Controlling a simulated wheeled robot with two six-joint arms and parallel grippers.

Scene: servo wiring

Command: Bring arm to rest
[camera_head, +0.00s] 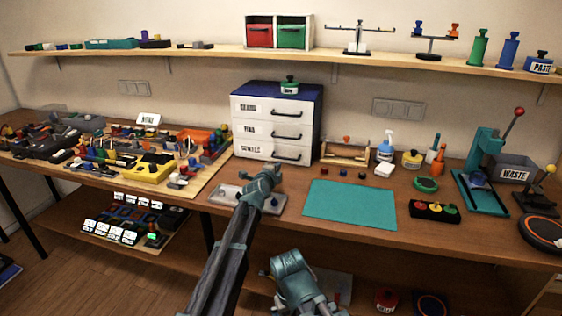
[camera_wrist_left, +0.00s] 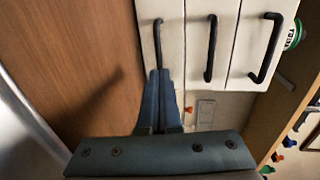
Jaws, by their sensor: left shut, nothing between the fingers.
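My left gripper (camera_head: 275,172) is at the end of the dark arm reaching up over the bench, in front of the white drawer cabinet (camera_head: 270,122). In the left wrist view its fingers (camera_wrist_left: 161,98) are together with nothing between them. They point toward the handle (camera_wrist_left: 157,45) of the bottom drawer; I cannot tell whether they touch it. The three drawers look closed.
A grey tray (camera_head: 226,192) lies under my left gripper. A teal mat (camera_head: 350,205) lies bare to the right. Crowded parts and a yellow tray (camera_head: 150,170) fill the left. A green press (camera_head: 485,160) stands at right. A loaded shelf (camera_head: 340,57) runs above.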

